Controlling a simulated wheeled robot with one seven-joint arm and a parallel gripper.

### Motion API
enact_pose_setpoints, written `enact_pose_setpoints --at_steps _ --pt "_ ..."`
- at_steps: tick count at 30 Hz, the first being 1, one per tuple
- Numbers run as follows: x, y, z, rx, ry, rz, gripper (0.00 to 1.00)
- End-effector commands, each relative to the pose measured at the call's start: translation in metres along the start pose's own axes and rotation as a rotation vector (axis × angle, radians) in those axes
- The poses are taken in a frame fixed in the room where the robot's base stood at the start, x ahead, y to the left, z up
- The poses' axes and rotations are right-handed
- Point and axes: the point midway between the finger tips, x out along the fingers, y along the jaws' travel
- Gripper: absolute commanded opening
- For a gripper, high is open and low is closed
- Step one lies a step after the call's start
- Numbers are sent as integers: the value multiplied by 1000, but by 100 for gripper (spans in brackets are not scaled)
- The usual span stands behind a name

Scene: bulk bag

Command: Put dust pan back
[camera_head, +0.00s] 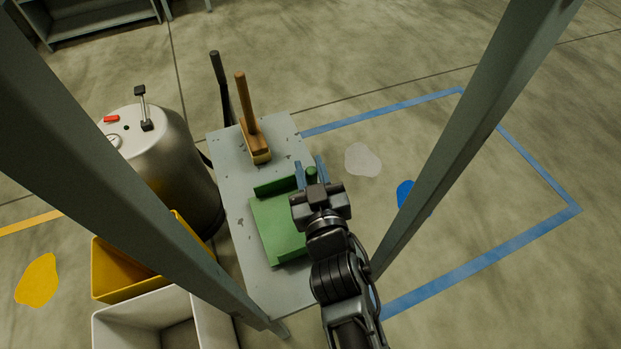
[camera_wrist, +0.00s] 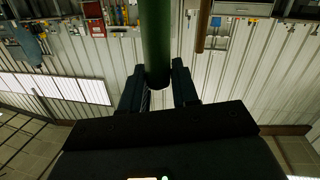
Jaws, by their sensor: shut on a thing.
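A green dust pan (camera_head: 276,228) is on or just above a grey table top (camera_head: 232,180), in the middle of the head view. My gripper (camera_head: 310,170) is at its right side, over the table's right edge, with its fingers around the pan's green handle. In the wrist view the green handle (camera_wrist: 156,45) stands between my two fingers (camera_wrist: 157,85), which are shut on it. My wrist hides part of the pan and where the handle joins it. I cannot tell whether the pan touches the table.
A wooden brush (camera_head: 255,142) with an upright handle stands at the table's far end. A metal tank (camera_head: 165,160) is to the left. Yellow (camera_head: 125,272) and white (camera_head: 125,330) bins stand front left. Grey posts (camera_head: 455,140) cross the view. The floor at right is open.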

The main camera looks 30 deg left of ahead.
Motion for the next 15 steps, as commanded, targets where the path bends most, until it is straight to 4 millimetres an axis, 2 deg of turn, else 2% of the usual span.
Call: enact_pose_setpoints --at_steps 3,13,14,15 --pt "1 -2 10 1 4 0 0" --pt "1 -2 10 1 4 0 0" --pt "1 -2 12 0 0 0 31" --pt "1 -2 12 0 0 -1 34"
